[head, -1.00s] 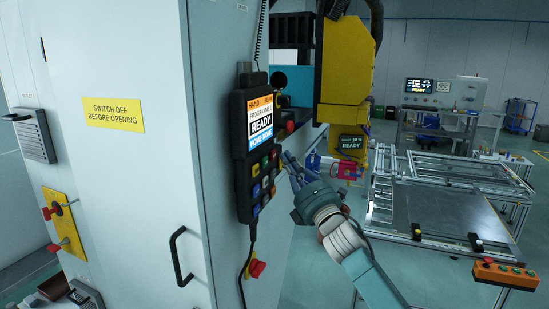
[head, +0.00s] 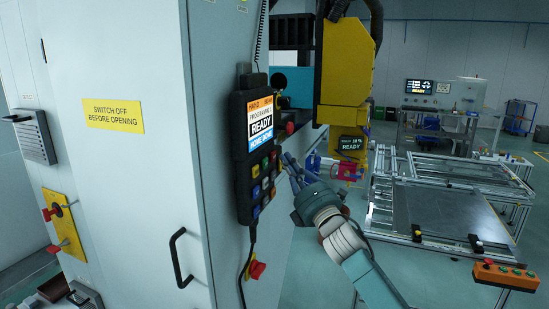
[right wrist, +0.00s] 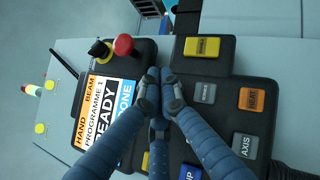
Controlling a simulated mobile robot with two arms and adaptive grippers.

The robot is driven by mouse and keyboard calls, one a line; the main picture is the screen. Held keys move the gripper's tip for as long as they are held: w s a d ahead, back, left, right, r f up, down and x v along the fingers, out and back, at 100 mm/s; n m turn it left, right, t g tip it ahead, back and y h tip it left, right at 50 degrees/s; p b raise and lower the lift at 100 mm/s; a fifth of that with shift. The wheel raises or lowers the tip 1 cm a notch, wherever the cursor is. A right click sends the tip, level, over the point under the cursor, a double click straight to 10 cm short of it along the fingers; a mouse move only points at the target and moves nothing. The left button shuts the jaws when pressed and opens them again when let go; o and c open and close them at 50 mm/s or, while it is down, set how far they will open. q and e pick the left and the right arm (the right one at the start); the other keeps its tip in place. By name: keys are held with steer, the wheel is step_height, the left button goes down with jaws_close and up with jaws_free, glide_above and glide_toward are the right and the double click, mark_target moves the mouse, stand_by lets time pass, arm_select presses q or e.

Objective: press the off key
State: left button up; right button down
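The black control pendant (head: 243,165) hangs on the side of the pale cabinet, with a lit READY screen (head: 261,124) above a block of coloured keys. My right gripper (head: 285,157) is just right of the keys, its blue fingers pointing at the pendant. In the right wrist view its fingertips (right wrist: 160,75) are together and empty, over the strip between screen and keys; contact cannot be told. That view shows a yellow key (right wrist: 201,47), an orange HEAT key (right wrist: 252,99) and a grey AXIS key (right wrist: 246,145). I cannot read an off label; the fingers hide some keys. My left gripper is not in view.
A red mushroom button (right wrist: 123,44) and a black knob (right wrist: 98,50) stand up at the pendant's edge. A cabinet handle (head: 180,258) and a yellow machine column (head: 343,75) flank the pendant. Open floor lies right of the cabinet.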

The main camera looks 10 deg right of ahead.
stand_by(0.3)
steer(key=shift+w+a, duration=0.25)
steer(key=shift+a, duration=0.1)
steer(key=shift+w+a+b, duration=0.2)
steer(key=shift+a+b, duration=0.15)
stand_by(0.7)
steer(key=shift+d, duration=0.1)
steer(key=shift+s+d, duration=0.45)
steer(key=shift+d, duration=0.15)
steer(key=shift+p, duration=0.3)
steer(key=s+d, duration=0.1)
steer(key=d, duration=0.1)
steer(key=s+d+p, duration=0.1)
steer(key=d, duration=0.1)
steer(key=shift+s, duration=0.4)
